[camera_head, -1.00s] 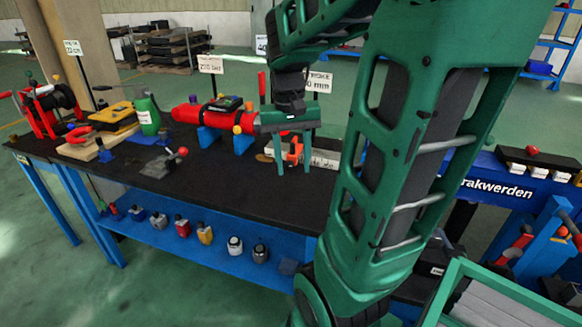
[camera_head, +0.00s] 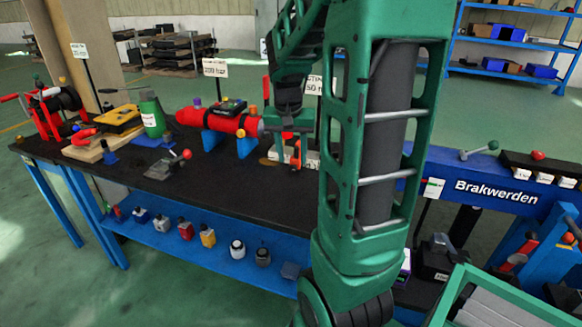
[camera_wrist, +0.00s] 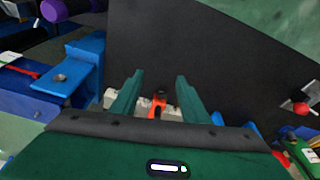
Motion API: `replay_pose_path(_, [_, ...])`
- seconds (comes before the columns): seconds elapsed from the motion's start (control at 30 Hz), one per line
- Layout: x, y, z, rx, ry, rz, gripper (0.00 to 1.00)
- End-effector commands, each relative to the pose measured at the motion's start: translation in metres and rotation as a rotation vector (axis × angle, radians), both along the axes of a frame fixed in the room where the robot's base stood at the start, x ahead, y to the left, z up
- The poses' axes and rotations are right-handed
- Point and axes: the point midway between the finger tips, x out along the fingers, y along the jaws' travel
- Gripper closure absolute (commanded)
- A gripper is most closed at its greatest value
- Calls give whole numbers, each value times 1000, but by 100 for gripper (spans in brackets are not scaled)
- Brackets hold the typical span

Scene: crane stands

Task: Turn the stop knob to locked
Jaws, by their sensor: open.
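An orange-red knob-like piece (camera_head: 296,155) sits on a pale block (camera_head: 312,160) at the back of the black bench. It also shows in the wrist view (camera_wrist: 158,104), with a dark top. I cannot tell for sure that this is the stop knob, nor read a locked mark. My gripper (camera_head: 289,158) points down over the pale block. In the wrist view my gripper (camera_wrist: 159,80) is open, with one green finger on each side of the orange piece. I see no clear contact. The gripper partly hides the block.
A red cylinder (camera_head: 190,117) on blue supports stands just left of my gripper. A grey lever with a red ball (camera_head: 187,154) is further left on the black bench top (camera_head: 235,187). A blue beam (camera_head: 455,180) marked Brakwerden stands right. The bench front is clear.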

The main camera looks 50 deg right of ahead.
Motion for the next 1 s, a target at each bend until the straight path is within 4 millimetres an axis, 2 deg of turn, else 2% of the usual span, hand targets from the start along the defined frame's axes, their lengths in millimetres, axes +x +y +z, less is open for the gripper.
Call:
replay_pose_path(0.03, [15,-16,-8,-21,-25,-39,59])
replay_pose_path(0.1, [35,-35,-16,-49,-69,-88,59])
replay_pose_path(0.2, [55,-56,-24,-79,-119,-141,59])
replay_pose_path(0.3, [67,-68,-29,-95,-150,-171,59])
replay_pose_path(0.57, [74,-79,-47,-103,-161,-186,59])
replay_pose_path(1.0, [88,-102,-114,-101,-160,-184,59])
